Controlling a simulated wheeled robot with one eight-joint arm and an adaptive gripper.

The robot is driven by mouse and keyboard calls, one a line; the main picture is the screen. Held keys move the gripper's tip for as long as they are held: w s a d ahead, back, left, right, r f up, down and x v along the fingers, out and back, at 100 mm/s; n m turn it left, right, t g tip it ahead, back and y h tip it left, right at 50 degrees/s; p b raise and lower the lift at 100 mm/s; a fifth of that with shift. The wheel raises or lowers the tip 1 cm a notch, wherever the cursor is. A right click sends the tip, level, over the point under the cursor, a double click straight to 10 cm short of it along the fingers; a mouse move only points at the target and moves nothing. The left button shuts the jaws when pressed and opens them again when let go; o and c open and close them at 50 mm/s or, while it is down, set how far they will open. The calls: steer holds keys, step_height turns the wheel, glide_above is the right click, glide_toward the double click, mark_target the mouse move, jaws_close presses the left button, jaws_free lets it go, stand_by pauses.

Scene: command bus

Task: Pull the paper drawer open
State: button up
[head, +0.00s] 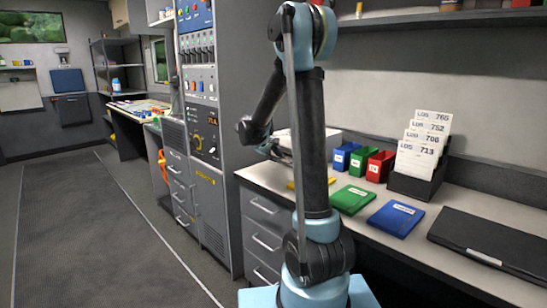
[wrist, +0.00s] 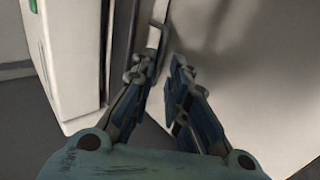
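A white box-shaped machine (head: 318,137), which looks like a printer, stands on the counter behind my arm; my arm hides much of it. In the wrist view its white body (wrist: 75,60) fills the upper left, with a green patch near the top. A grey front strip (wrist: 122,45), perhaps the paper drawer's face, runs beside it, and a small pale handle-like bar (wrist: 154,37) stands out from it. My gripper (wrist: 160,68) is open, its two fingers apart, with the bar just beyond the fingertips. I cannot tell whether they touch. In the head view my gripper (head: 276,150) is partly hidden.
The counter (head: 262,178) holds blue, green and red bins (head: 358,162), a card holder (head: 415,185), a green folder (head: 352,199), a blue folder (head: 396,218) and a dark laptop-like case (head: 490,243). Grey drawers (head: 262,240) sit below. A tall control cabinet (head: 205,100) stands left. The floor aisle (head: 95,235) is clear.

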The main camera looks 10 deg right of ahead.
steer(key=shift+x, duration=1.7)
jaws_close()
steer(key=shift+s+a, duration=0.95)
steer(key=shift+a, duration=0.35)
steer(key=shift+s+a, duration=1)
steer(key=shift+a, duration=0.3)
steer(key=shift+s+a, duration=0.95)
steer(key=shift+a, duration=0.4)
steer(key=s+a, duration=0.5)
steer(key=a, duration=0.2)
steer(key=shift+s+a, duration=0.3)
steer(key=shift+a, duration=0.1)
